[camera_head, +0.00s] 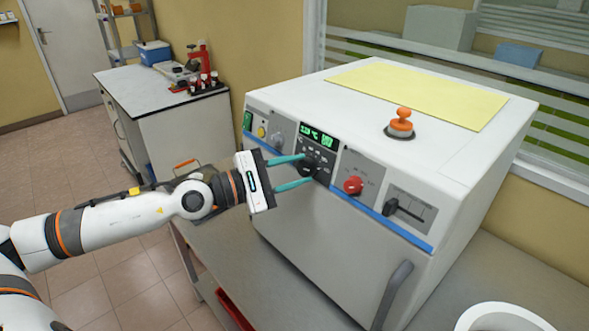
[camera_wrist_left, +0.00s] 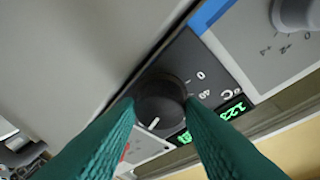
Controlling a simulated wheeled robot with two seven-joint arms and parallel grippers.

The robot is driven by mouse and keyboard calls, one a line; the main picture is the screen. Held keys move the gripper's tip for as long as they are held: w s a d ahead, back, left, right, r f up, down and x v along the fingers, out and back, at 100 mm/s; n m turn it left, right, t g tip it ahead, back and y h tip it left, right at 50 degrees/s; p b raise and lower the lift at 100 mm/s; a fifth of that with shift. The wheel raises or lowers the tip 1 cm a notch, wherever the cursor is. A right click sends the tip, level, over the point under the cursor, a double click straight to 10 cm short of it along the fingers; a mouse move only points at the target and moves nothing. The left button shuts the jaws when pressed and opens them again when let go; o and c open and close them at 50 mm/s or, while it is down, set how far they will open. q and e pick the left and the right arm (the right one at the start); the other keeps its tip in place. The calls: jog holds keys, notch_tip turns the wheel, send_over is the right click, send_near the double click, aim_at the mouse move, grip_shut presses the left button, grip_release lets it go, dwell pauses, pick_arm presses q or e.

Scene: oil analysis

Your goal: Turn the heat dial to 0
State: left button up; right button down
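The heat dial (camera_wrist_left: 161,97) is a round black knob on the dark panel below the green display. Its white pointer mark faces down in the left wrist view, away from the printed 0 at upper right. In the head view the dial (camera_head: 312,169) is small and partly hidden by my fingers. My left gripper (camera_head: 308,168) reaches in from the left with its teal fingers apart, one on each side of the dial. In the left wrist view the fingertips (camera_wrist_left: 161,103) stand either side of the knob, with no clear grip on it. My right gripper is not in view.
The white oven-like machine (camera_head: 345,250) also carries a red knob (camera_head: 353,185), a black slider (camera_head: 391,207) and an orange-topped knob (camera_head: 401,123). A grey handle (camera_head: 393,294) sticks out in front. A white round container (camera_head: 502,318) stands at lower right.

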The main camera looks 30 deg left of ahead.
pick_arm(q)
jog(key=c, duration=0.4)
jog(key=shift+c, duration=0.2)
